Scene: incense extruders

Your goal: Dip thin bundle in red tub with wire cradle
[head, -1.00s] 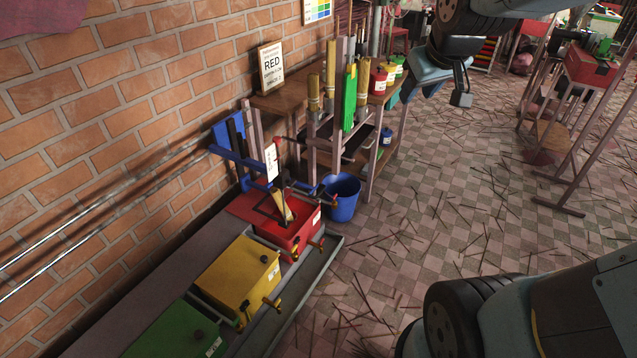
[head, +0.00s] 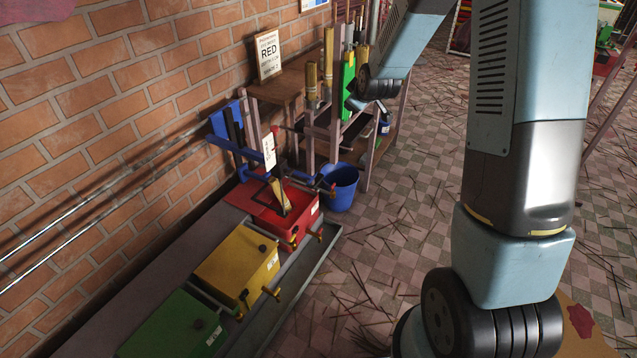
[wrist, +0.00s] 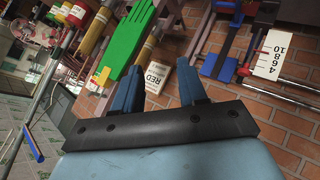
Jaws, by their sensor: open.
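The red tub (head: 305,214) stands at the far end of the tub row by the wall. A dark wire cradle (head: 271,191) rises from its opening, and a tan bundle (head: 279,196) leans in it, tilted. Other tan bundles, one thick (head: 312,84) and one tall (head: 328,58), stand upright in the rack beyond. I cannot tell which bundle is the thin one. My gripper (wrist: 158,82) is open and empty in the wrist view. It is near the rack, pointing toward the green hand-shaped piece (wrist: 122,45) and the RED sign (wrist: 156,77).
The yellow tub (head: 237,262) and green tub (head: 175,325) stand nearer in the row. A blue bucket (head: 341,187) is on the floor beside the red tub. A blue stand with a white scale card (head: 269,151) rises behind it. Tiled floor to the right is littered with sticks.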

